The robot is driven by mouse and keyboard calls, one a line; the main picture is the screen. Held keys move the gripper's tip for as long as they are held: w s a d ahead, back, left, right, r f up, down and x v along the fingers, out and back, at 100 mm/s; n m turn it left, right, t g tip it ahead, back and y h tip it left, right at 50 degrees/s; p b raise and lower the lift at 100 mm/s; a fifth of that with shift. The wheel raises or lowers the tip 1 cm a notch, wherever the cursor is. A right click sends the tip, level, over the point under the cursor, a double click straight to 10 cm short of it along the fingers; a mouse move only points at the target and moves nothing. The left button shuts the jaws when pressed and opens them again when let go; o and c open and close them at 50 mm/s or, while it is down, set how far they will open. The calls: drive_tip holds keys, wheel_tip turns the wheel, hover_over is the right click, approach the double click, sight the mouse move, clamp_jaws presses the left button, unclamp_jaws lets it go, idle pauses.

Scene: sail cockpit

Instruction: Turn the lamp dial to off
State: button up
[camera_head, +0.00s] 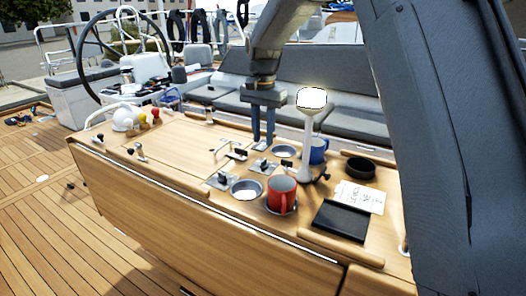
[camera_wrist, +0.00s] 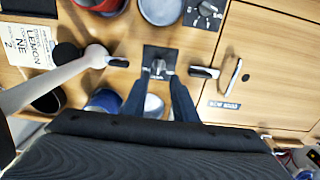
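The lamp (camera_head: 308,145) stands on a white stem on the wooden table, and its head glows bright. A small dial (camera_head: 263,166) with a black knob on a square plate sits left of the lamp's foot. In the wrist view this dial (camera_wrist: 160,68) lies between my two fingers, its knob pointing roughly along them. A second dial (camera_head: 222,179) with several marks sits nearer the table's front; it also shows in the wrist view (camera_wrist: 206,14). My gripper (camera_head: 263,144) points down, open and empty, close above the nearer-to-lamp dial. I cannot tell whether the fingertips touch it.
A red mug (camera_head: 282,194), a metal bowl (camera_head: 246,189) and a blue mug (camera_head: 318,150) stand close around the dials. A black tray (camera_head: 341,220) and a paper note (camera_head: 358,197) lie right. A metal handle (camera_wrist: 233,77) is beside the dial. The table's left part is mostly clear.

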sight(264, 160)
wheel_tip(264, 160, down, 7)
drive_tip(key=shift+d+f+p, duration=0.1)
drive_tip(key=shift+f+p, duration=0.1)
drive_tip(key=shift+p, duration=0.85)
drive_tip(key=shift+c, duration=0.5)
clamp_jaws()
